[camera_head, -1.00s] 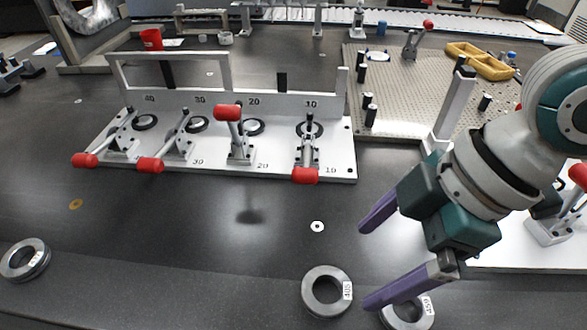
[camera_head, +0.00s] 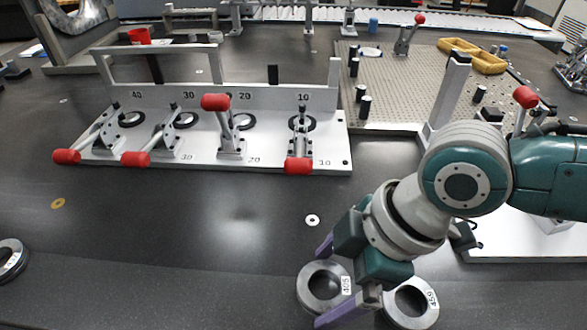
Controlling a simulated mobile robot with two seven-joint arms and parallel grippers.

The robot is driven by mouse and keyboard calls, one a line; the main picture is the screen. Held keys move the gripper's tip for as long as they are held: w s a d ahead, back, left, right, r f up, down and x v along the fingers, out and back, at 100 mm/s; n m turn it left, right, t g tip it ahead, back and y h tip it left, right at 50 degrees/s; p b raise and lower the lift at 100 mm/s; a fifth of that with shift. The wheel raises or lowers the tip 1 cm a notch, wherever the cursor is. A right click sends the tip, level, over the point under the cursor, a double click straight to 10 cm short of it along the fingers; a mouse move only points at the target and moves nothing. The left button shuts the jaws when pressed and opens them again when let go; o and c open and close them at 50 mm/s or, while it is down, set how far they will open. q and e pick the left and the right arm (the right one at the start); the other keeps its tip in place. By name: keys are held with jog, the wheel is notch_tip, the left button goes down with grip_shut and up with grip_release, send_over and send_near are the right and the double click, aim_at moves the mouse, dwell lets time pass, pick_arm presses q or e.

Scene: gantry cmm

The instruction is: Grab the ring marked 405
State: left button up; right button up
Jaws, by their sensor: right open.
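The ring marked 405 (camera_head: 306,286) lies flat on the dark table at the bottom middle of the head view, its white label facing right. My right gripper (camera_head: 322,284) is open, with its two purple fingers over the ring, one by its far edge and one across its near edge. I cannot tell how high the fingers are above the ring or whether they touch it. A second ring, marked 459 (camera_head: 429,318), lies just to the right, partly hidden by the gripper. My left gripper is not in view.
Another ring (camera_head: 10,262) lies at the left edge. A white fixture (camera_head: 200,155) with red-handled clamps stands behind, with a perforated plate (camera_head: 410,80) at the back right. A small white washer (camera_head: 312,220) lies behind the gripper. The table's left middle is mostly clear.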

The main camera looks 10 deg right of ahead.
grip_shut()
dwell(0.7)
